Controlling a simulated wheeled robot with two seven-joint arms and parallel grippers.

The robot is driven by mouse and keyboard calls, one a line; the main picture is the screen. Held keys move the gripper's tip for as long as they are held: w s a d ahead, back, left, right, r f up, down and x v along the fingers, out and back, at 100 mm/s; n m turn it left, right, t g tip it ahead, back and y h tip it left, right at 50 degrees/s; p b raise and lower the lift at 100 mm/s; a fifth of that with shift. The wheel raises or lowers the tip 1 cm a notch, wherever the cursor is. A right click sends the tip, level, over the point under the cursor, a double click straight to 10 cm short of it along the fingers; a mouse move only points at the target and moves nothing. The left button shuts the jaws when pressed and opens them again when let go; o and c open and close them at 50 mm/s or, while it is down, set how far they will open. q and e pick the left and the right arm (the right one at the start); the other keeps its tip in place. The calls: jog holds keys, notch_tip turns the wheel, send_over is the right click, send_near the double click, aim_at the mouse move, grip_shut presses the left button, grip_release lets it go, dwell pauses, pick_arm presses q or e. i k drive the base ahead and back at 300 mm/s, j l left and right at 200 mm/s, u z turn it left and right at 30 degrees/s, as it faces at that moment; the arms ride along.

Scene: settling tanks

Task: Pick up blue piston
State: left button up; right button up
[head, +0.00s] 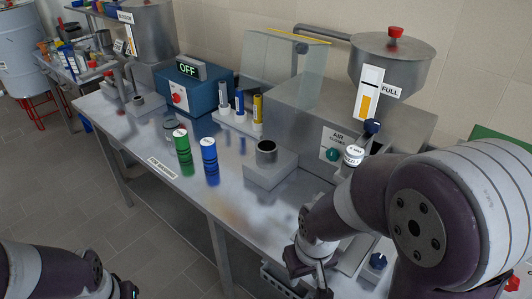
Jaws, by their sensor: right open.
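A blue cylinder (209,161) with a pale top stands upright on the metal table, beside a similar green cylinder (183,153). A pale rack (232,127) behind them holds upright thin cylinders: one blue (239,103), one grey-blue (223,95) and one yellow (257,112). I cannot tell from their looks which blue one is the piston. My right gripper (318,283) is low at the table's front edge, open, right of and nearer than the blue cylinders and apart from them. My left gripper (128,290) barely shows at the bottom edge; its fingers are hidden.
A blue box with an OFF display (187,70) and a clear shield (285,62) stand behind. A metal machine with a hopper (391,58) fills the right. The table's front left is clear.

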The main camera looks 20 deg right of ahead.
aim_at(208, 146)
jog(key=i+z, duration=0.1)
jog(key=z, duration=0.35)
jog(key=j+z, duration=0.15)
jog(key=z, duration=0.3)
jog(key=i+j+z, duration=0.15)
jog(key=z, duration=0.3)
jog(key=j+z, duration=0.15)
jog(key=z, duration=0.3)
jog(key=j+z, duration=0.2)
jog(key=z, duration=0.25)
